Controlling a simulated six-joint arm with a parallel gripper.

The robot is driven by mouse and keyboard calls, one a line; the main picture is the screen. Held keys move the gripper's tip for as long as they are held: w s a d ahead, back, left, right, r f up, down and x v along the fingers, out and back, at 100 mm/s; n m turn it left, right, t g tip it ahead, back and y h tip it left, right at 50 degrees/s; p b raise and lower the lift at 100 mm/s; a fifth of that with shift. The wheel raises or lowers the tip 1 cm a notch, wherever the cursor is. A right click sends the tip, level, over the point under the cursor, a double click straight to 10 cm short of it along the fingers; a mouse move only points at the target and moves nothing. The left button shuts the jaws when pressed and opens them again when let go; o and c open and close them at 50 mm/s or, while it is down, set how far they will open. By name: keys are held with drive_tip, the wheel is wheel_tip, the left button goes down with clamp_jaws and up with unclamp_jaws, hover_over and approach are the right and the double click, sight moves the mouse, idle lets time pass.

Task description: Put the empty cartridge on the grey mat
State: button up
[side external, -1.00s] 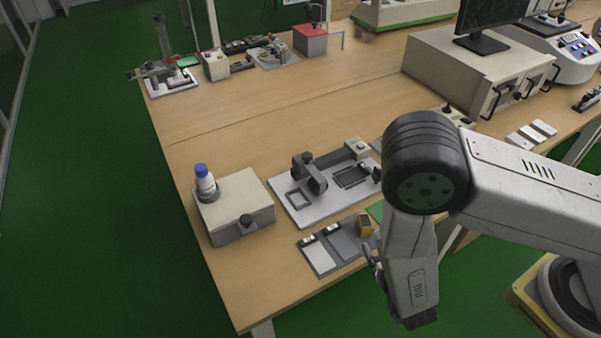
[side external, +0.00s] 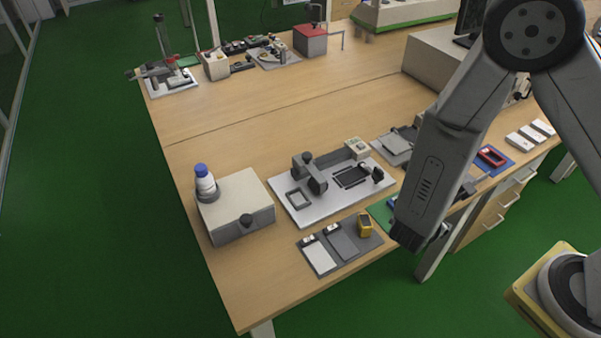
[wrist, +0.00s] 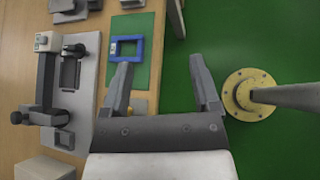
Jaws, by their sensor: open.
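The grey mat (side external: 350,244) lies beside a white mat (side external: 318,254) near the table's front edge in the side view. A small yellow and dark block (side external: 364,226) stands at its right end. A blue rectangular frame with an open middle (wrist: 114,49) lies on a green mat (wrist: 122,76) in the wrist view. A red frame (side external: 492,156) lies on a blue mat (side external: 503,165) farther right. I cannot tell which is the empty cartridge.
A fixture on a pale plate (side external: 290,213) stands behind the mats. A grey box (side external: 238,215) with a blue-capped bottle (side external: 205,184) stands left. White blocks (side external: 530,133) lie at the right. Green floor (wrist: 260,40) is below my gripper.

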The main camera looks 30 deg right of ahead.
wheel_tip(320, 180, up, 11)
drive_tip(key=w+m+y, duration=0.1)
drive_tip(key=m+y, duration=0.9)
drive_tip(key=m, duration=0.8)
drive_tip(key=shift+w+d+r+m+y, duration=0.2)
drive_tip(key=shift+m+y, duration=0.1)
drive_tip(key=shift+m, duration=0.1)
drive_tip(key=shift+c, duration=0.2)
